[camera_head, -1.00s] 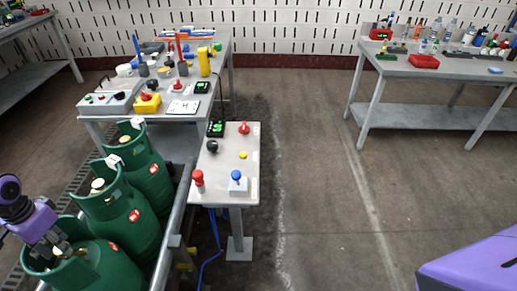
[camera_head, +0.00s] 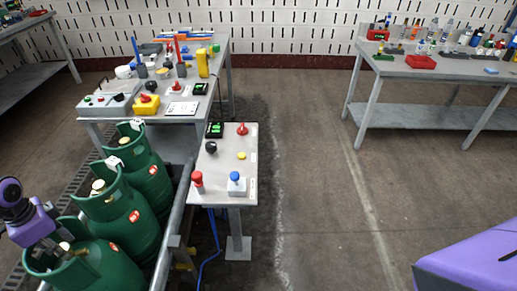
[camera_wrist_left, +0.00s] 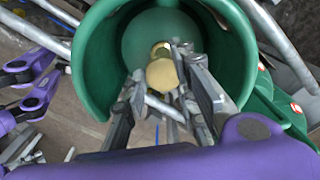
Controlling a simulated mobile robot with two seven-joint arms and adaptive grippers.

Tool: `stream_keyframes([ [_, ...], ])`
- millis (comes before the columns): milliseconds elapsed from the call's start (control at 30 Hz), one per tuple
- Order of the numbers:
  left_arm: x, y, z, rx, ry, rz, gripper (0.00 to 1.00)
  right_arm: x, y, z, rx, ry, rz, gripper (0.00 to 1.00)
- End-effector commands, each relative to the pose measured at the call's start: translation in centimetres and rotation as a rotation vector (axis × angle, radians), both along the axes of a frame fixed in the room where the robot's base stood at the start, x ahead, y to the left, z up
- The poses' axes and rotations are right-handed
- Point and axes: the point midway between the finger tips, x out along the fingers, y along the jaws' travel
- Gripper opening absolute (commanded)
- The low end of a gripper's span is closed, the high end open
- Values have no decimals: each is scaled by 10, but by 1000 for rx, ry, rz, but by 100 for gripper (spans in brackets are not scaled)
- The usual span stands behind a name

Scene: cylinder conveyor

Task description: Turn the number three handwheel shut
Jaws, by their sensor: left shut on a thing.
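Three green gas cylinders stand in a row on the left in the head view: a far one (camera_head: 150,180), a middle one (camera_head: 128,222) and a near one (camera_head: 103,272). The far and middle ones show pale round tops inside their collars. My left gripper (camera_head: 66,250) reaches down into the near cylinder's collar. In the left wrist view the collar (camera_wrist_left: 85,60) surrounds the fingers. My left gripper (camera_wrist_left: 170,92) is shut on the brass-coloured round handwheel (camera_wrist_left: 162,75), with a finger on each side. The fingers partly hide the valve below. My right gripper is not seen.
A grey rail (camera_head: 176,235) runs along the cylinders' right side. A control stand (camera_head: 223,170) with red, blue and yellow controls is to their right. A cluttered workbench (camera_head: 185,107) stands behind. The floor between the stand and the far right bench (camera_head: 420,122) is clear.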

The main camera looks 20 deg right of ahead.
Motion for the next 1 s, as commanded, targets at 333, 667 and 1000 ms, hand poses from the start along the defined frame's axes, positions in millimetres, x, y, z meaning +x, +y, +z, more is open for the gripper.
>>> stream_keyframes([
  [333, -7, -3, -6, -10, 17, -335, 0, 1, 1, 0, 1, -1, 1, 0],
  [667, -7, 0, -7, -11, 17, -648, 0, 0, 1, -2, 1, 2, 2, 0],
  [1000, -6, 3, -8, -13, 17, -969, 0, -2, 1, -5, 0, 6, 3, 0],
])
